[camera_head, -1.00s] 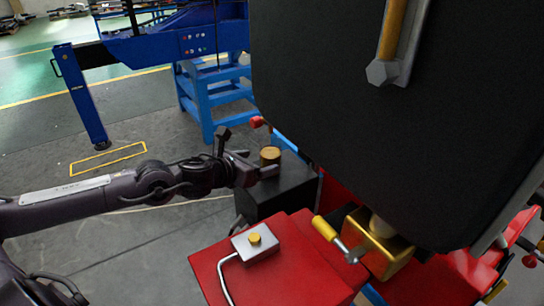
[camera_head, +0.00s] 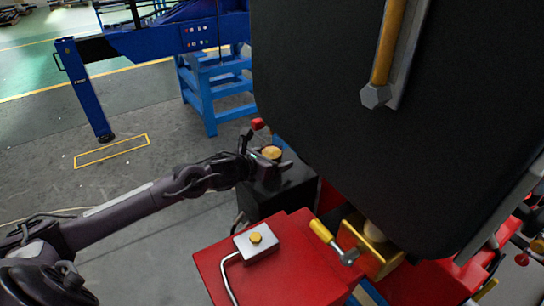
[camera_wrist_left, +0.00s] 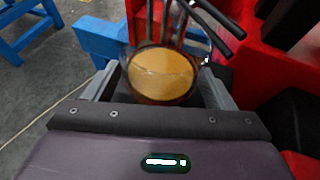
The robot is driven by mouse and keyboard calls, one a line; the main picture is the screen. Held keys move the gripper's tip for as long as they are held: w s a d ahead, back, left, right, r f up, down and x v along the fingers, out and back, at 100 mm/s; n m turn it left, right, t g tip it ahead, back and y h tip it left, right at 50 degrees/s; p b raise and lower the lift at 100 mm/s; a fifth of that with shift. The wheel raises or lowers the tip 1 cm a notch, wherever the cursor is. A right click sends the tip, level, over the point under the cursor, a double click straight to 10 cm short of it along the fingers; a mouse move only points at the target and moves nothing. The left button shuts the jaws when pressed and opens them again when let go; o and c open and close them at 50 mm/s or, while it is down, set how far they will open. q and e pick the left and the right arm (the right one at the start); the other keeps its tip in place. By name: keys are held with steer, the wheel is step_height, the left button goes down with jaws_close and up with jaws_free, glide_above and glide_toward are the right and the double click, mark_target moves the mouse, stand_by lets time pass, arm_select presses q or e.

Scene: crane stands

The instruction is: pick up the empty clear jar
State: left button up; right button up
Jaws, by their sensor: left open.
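A jar (camera_head: 271,152) with a gold-coloured round top stands on a black block at the middle of the head view. In the left wrist view the jar (camera_wrist_left: 162,74) shows its round amber top close up; its sides and contents are mostly hidden. My left gripper (camera_head: 270,166) is open at the jar, with its arm coming in from the left. In the left wrist view one finger of the left gripper (camera_wrist_left: 160,88) lies on each side of the jar. I cannot tell whether they touch it. My right gripper is not in view.
The black block (camera_head: 285,195) adjoins a red box (camera_head: 290,272) bearing a grey switch box (camera_head: 256,241) with a yellow button. A large dark panel (camera_head: 390,140) hangs close on the right. A blue stand (camera_head: 213,100) is behind; the grey floor at left is open.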

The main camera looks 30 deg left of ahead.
arm_select(q)
steer(key=c, duration=1.1)
steer(key=shift+r, duration=0.1)
steer(key=shift+c, duration=0.4)
